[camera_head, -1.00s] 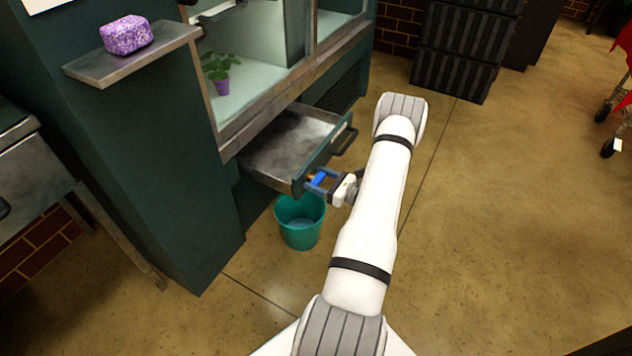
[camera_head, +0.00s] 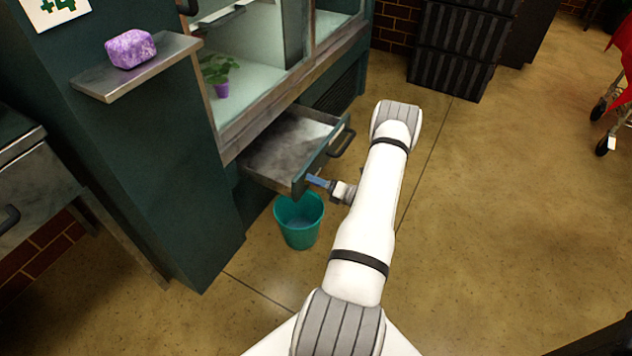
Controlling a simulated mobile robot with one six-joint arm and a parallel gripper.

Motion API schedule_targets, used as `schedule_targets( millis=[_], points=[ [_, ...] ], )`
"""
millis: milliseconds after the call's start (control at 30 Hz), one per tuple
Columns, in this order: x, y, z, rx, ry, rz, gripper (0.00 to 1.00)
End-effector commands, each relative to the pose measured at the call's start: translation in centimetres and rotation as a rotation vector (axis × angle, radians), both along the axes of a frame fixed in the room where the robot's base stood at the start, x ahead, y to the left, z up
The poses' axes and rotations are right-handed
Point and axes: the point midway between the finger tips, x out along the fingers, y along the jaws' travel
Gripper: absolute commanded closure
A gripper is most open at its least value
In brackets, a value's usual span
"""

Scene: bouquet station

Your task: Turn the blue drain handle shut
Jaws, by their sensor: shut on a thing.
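The blue drain handle (camera_head: 317,180) shows as a small blue piece at the front corner of the pulled-out metal drawer (camera_head: 262,158). My gripper (camera_head: 325,184) reaches it from the right and is shut on it. The fingers and the handle overlap in the view, so the handle's exact angle is hard to tell. The valve body behind it is hidden. A teal bucket (camera_head: 300,238) stands on the floor just below the handle and drawer corner, with what looks like some water at its bottom.
A black drawer pull (camera_head: 343,143) sticks out near my arm. A metal shelf (camera_head: 92,90) with a purple block (camera_head: 131,48) juts from the green cabinet at left. A potted plant (camera_head: 221,88) stands inside the cabinet. The floor to the right is open.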

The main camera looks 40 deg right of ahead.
Motion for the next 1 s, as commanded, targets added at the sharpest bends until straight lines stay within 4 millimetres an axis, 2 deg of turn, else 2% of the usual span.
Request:
schedule_targets(
  millis=[33,500,1000],
  points=[
    [-0.13,0.54,-0.19,0.048,0.023,0.010,0.57],
    [-0.07,0.49,-0.46,0.424,0.181,0.011,0.57],
    [-0.03,0.43,-0.59,0.603,0.256,0.010,0.57]
  ],
)
